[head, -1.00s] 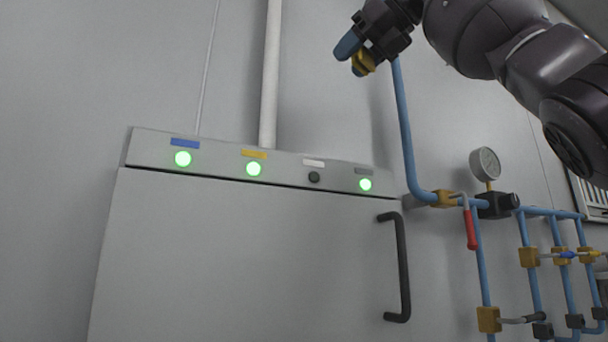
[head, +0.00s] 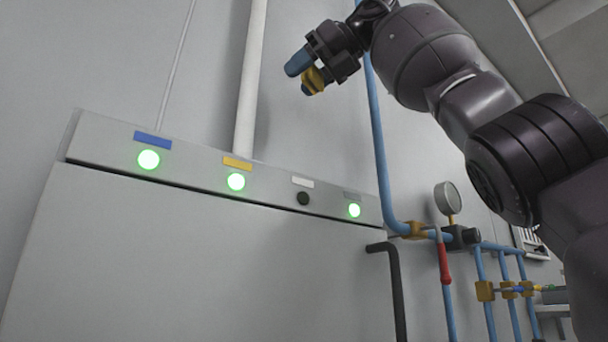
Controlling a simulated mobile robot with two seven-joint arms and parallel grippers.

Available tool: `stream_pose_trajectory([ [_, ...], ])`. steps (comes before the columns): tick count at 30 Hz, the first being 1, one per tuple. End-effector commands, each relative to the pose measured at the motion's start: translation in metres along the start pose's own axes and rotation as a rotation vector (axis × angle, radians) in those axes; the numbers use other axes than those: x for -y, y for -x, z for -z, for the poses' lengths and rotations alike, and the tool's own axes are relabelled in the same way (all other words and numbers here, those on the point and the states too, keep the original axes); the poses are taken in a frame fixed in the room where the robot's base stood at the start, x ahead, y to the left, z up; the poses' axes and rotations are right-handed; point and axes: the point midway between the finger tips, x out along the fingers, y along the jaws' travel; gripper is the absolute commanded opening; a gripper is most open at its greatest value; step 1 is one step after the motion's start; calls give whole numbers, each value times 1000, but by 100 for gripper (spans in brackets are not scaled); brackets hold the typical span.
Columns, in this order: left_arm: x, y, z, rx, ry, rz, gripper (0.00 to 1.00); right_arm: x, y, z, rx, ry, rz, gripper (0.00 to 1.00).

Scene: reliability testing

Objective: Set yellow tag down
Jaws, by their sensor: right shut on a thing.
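My right gripper (head: 304,75) is high in front of the wall, above the grey cabinet. It is shut on a small yellow tag (head: 315,77), which shows between its blue fingertips. The tag is partly hidden by the fingers. The gripper and tag are apart from the cabinet top in the picture. My left gripper is not in view.
The grey cabinet (head: 190,270) has a sloped panel with blue, yellow, white and grey labels, three green lights and a dark one. A black handle (head: 395,290) is at its right. Blue pipes (head: 377,150), a gauge (head: 447,199) and a red lever (head: 443,262) stand right of it.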

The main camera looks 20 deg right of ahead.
Motion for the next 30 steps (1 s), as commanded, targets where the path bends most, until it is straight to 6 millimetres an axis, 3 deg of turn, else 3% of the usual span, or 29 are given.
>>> stream_pose_trajectory([
  [17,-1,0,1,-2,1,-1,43,0,-15,42,0,2,3,26],
  [30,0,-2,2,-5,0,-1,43,0,-38,96,-1,3,3,26],
])
